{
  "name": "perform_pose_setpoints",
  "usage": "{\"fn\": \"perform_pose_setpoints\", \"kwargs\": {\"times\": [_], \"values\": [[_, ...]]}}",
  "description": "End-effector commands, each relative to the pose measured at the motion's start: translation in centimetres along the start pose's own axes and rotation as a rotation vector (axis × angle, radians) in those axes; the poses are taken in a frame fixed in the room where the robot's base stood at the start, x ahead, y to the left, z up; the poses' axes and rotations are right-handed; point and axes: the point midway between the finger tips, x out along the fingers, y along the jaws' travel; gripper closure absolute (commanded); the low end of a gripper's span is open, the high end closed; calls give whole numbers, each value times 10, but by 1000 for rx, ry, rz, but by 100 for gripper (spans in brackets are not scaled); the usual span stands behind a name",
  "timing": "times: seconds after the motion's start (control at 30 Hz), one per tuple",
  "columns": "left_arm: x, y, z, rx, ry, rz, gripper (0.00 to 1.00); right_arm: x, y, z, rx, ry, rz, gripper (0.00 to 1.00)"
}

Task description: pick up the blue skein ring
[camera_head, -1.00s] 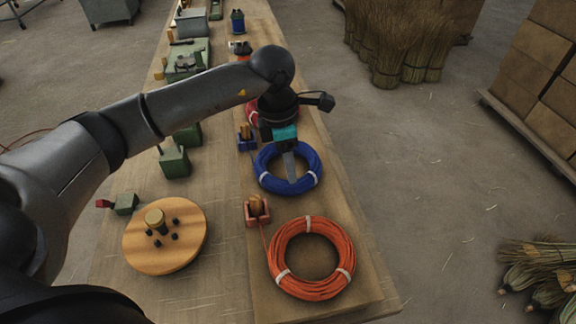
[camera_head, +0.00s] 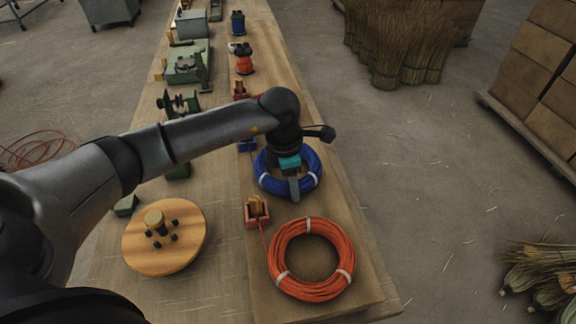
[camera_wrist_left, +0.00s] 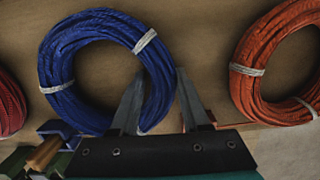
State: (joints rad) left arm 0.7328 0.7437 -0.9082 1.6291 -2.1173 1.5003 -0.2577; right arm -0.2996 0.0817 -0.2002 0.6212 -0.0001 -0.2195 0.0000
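The blue skein ring (camera_head: 313,163) lies flat on the bench board, with white ties around it. In the left wrist view the blue ring (camera_wrist_left: 62,60) fills the left half. My left gripper (camera_head: 294,196) points down at it. In the wrist view the left gripper (camera_wrist_left: 158,74) has its fingers apart, one over the ring's hole and one just outside, with the ring's strand between them. I cannot tell whether either finger touches it. My right gripper is not in view.
An orange ring (camera_head: 340,240) lies nearer on the same board, beside a small red holder (camera_head: 257,212). A round wooden disc (camera_head: 165,238) with pegs is to the left. A red ring (camera_wrist_left: 10,105) shows at the wrist view's left edge.

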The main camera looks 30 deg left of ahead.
Motion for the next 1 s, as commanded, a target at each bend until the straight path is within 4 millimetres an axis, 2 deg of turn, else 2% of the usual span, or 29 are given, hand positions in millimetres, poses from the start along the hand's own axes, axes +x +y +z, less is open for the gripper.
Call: {"fn": "perform_pose_setpoints", "kwargs": {"times": [0.03,0.4,1.0], "values": [[0,0,0,0,0,0,61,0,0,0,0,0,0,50],[0,0,0,-1,0,0,100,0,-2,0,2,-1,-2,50],[-2,1,0,-1,-1,2,100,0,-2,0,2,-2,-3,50]]}}
